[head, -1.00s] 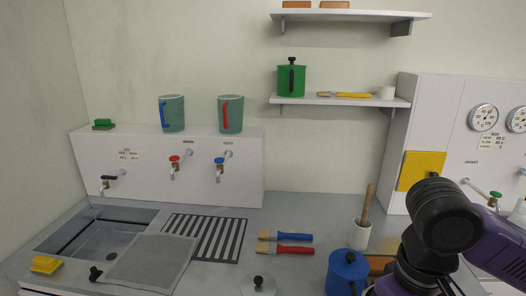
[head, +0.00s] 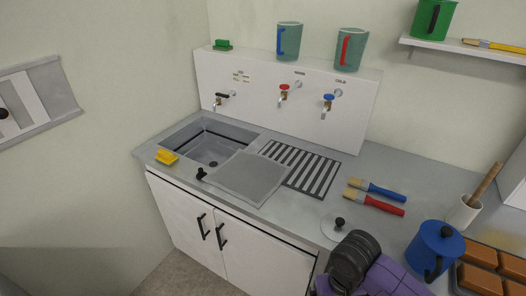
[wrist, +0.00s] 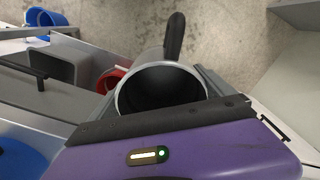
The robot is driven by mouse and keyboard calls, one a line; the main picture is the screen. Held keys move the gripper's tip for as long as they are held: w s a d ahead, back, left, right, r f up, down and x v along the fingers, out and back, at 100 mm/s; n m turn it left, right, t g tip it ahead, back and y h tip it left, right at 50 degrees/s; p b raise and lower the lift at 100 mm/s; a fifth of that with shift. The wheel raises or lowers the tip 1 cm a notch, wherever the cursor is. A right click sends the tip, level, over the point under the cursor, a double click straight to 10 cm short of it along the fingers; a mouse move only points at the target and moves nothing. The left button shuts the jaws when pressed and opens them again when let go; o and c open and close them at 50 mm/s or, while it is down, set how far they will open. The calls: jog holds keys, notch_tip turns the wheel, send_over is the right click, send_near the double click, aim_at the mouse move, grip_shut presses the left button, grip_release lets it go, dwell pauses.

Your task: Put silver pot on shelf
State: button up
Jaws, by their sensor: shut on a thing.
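The silver pot (wrist: 160,88) is in the wrist view, its round open mouth facing the camera and its inside dark. A black handle (wrist: 175,38) sticks out at its far side. My gripper (wrist: 163,78) is shut on the pot, with a grey jaw on each side of it. The pot and jaws are hidden in the head view, where only part of my arm shows at the bottom. A wall shelf (head: 465,51) at the upper right of the head view holds a green pot (head: 433,18) and a yellow-handled brush (head: 490,46).
The counter has a sink (head: 208,145), a grey sheet (head: 247,178), two brushes (head: 375,197), a lid (head: 337,228), a blue pot (head: 435,248), a white holder (head: 463,212) and brown blocks (head: 480,255). Two green mugs stand above the taps.

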jog(key=shift+w+a+r, duration=0.45)
jog(key=shift+w+r, duration=0.05)
jog(key=shift+w, duration=0.05)
jog(key=shift+s+d+f, duration=0.35)
jog(key=shift+s+d, duration=0.1)
jog(key=shift+s, duration=0.2)
jog(key=shift+s+d+f+b, duration=0.1)
jog(key=shift+d+f+b, duration=0.1)
jog(key=shift+f+b, duration=0.25)
jog(key=shift+w+d+r, duration=0.15)
jog(key=shift+d, duration=0.4)
jog(key=shift+w+d+r, duration=0.15)
jog(key=shift+d, duration=0.35)
jog(key=shift+w+d+r, duration=0.15)
jog(key=shift+w+d, duration=0.05)
jog(key=shift+s+a+f, duration=0.3)
jog(key=shift+s+a, duration=0.05)
jog(key=shift+a, duration=0.25)
jog(key=shift+s+a+f, duration=0.1)
jog(key=shift+s+a, duration=0.05)
jog(key=shift+a, duration=0.5)
